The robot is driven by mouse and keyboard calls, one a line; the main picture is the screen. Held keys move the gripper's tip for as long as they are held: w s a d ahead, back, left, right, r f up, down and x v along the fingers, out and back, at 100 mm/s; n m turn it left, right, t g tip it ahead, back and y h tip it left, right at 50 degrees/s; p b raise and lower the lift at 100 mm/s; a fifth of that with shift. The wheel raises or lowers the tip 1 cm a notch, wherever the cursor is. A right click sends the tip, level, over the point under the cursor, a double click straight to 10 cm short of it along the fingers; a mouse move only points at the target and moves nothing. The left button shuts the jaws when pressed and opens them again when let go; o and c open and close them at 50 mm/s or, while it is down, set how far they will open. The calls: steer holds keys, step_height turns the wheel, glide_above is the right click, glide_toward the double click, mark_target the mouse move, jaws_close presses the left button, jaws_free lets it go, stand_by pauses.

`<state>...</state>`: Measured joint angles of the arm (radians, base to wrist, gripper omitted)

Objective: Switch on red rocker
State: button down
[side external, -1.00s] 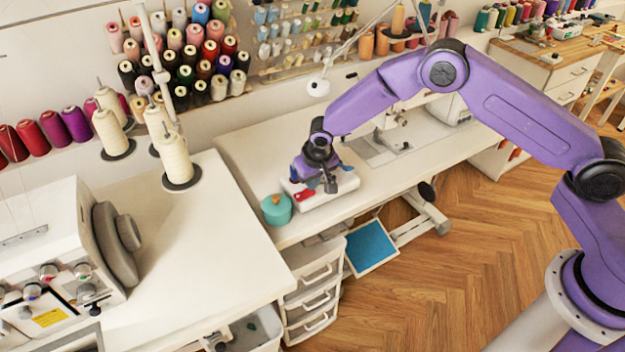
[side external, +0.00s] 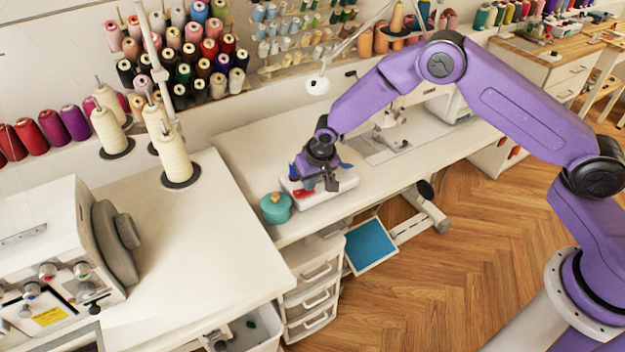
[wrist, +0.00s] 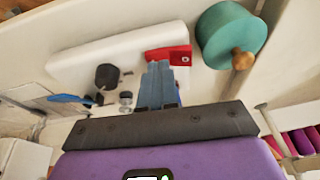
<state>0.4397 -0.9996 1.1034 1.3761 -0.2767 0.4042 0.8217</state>
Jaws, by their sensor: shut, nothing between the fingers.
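A white switch box (side external: 325,199) lies on the sewing table below my gripper (side external: 312,182). The red rocker (side external: 303,192) is at the box's left end in the side view. In the wrist view the red rocker (wrist: 180,56) is at the right end of the white box (wrist: 100,58). My gripper's blue fingers (wrist: 160,66) are together and empty. Their tips overlap the rocker's lower left edge in that view; I cannot tell whether they touch it. The fingers hide part of the rocker, and its tilt is hard to read.
A teal round pot (wrist: 230,38) with a wooden knob stands close beside the rocker end; it also shows in the side view (side external: 276,208). A black knob (wrist: 106,76) and a blue piece (wrist: 66,98) are left of my fingers. A sewing machine (side external: 392,130) stands farther right.

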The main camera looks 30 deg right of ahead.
steer(key=shift+a+r, duration=0.1)
steer(key=shift+a, duration=0.15)
steer(key=shift+r, duration=0.15)
steer(key=shift+r, duration=0.3)
steer(key=w+d+v, duration=0.1)
steer(key=d+v, duration=0.1)
steer(key=v, duration=1)
steer(key=shift+d+r, duration=0.25)
steer(key=shift+r, duration=0.2)
steer(key=shift+s, duration=0.2)
